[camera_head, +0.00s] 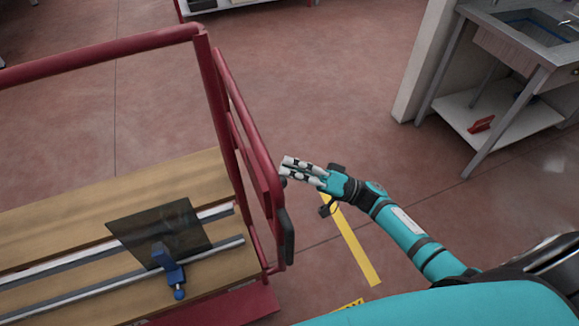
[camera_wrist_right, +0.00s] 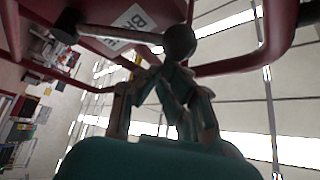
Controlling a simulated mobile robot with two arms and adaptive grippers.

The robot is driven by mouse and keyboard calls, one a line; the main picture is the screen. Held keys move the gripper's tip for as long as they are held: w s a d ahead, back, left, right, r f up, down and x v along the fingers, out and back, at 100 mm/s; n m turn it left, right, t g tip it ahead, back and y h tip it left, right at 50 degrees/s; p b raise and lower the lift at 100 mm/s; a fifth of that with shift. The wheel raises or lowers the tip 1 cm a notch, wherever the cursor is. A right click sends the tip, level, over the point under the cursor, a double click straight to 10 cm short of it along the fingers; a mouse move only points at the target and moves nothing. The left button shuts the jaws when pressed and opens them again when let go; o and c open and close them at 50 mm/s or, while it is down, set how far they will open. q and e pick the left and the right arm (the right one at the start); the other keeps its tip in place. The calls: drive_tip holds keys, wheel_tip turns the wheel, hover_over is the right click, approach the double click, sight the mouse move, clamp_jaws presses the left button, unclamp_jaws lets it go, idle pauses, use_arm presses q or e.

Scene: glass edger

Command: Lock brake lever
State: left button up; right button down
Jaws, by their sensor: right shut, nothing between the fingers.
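The brake lever (camera_wrist_right: 125,34) shows in the right wrist view as a grey rod with a dark round knob (camera_wrist_right: 180,42) at its end. It lies across a red frame plate with a white label (camera_wrist_right: 134,18); only part of the lettering can be read. My right gripper (camera_head: 284,170) is shut and empty beside the red frame of the cart (camera_head: 213,90). In the right wrist view its fingers (camera_wrist_right: 160,72) are just below the knob; I cannot tell whether they touch it. The lever is hard to make out in the head view. My left gripper is not in view.
The cart has a wooden deck (camera_head: 100,205) with metal rails, a dark glass pane (camera_head: 150,225) and a blue clamp (camera_head: 167,262). A black grip (camera_head: 288,237) is on the cart's end frame. Floor between is clear.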

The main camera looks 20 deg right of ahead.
use_arm(q)
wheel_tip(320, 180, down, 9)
drive_tip(key=b, duration=0.8)
use_arm(e)
drive_tip(key=shift+s+f+n+g+y, duration=0.5)
drive_tip(key=shift+f+n+g+y, duration=0.15)
drive_tip(key=shift+n, duration=0.6)
drive_tip(key=shift+s+f+n+g+y, duration=0.55)
drive_tip(key=shift+n+y, duration=0.2)
drive_tip(key=shift+n, duration=0.55)
drive_tip(key=shift+s+f+n+g+y, duration=0.45)
drive_tip(key=shift+f+n+g+y, duration=0.2)
drive_tip(key=shift+n, duration=0.6)
drive_tip(key=shift+r, duration=0.2)
